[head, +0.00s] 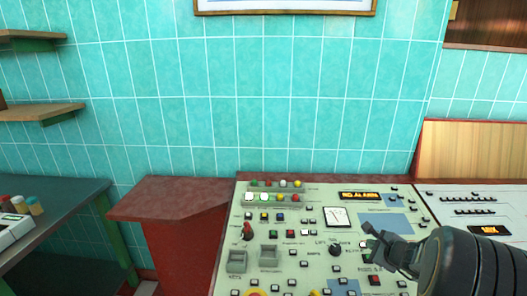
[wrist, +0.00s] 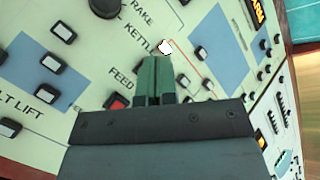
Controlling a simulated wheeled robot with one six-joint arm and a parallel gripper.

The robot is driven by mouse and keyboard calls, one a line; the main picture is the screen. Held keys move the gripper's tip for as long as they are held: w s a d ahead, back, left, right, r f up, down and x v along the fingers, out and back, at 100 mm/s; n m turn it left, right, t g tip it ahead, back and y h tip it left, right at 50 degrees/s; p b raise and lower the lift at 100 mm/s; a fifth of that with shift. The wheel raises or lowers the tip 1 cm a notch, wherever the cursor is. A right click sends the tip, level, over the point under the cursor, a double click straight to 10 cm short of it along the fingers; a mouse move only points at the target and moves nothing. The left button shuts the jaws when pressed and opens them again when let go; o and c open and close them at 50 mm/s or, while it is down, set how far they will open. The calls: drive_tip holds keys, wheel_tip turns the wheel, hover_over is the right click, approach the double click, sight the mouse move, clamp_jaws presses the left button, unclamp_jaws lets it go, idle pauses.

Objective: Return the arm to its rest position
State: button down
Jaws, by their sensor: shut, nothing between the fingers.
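My gripper (head: 372,244) is at the lower right of the head view, in front of the pale green control panel (head: 219,285). In the wrist view, its two green fingers (wrist: 155,68) are shut together with nothing between them. They point at the panel, near a lit white button (wrist: 165,46) and the labels "KETTLE" and "FEED". A red button (wrist: 117,102) sits just left of the fingers. Whether the fingertips touch the panel is not clear. Part of the panel is hidden behind my gripper and arm.
A second white panel (head: 470,192) adjoins at right. A dark table (head: 75,190) and wooden shelves (head: 40,112) are at left. A tiled wall stands behind.

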drive_tip(key=s+a+n, duration=0.1)
drive_tip(key=s+a+f+n+g+y, duration=0.1)
drive_tip(key=a+n, duration=0.1)
drive_tip(key=s+a+n+g+y, duration=0.1)
drive_tip(key=shift+s+a+f+n, duration=0.15)
drive_tip(key=shift+a+f+n, duration=0.1)
drive_tip(key=shift+a+n, duration=0.15)
drive_tip(key=s+a+r+n+g+h, duration=0.1)
drive_tip(key=s+a+r+n+g, duration=0.1)
drive_tip(key=s+a+n, duration=0.4)
drive_tip(key=s+a+r+n+g+h, duration=0.2)
drive_tip(key=s+a+r+n, duration=0.3)
drive_tip(key=a+n, duration=0.5)
drive_tip(key=s+n+g, duration=0.1)
drive_tip(key=s+n, duration=0.1)
drive_tip(key=n, duration=0.1)
drive_tip(key=shift+s+a+r+n, duration=0.2)
drive_tip(key=shift+a+n, duration=0.15)
drive_tip(key=shift+n, duration=0.05)
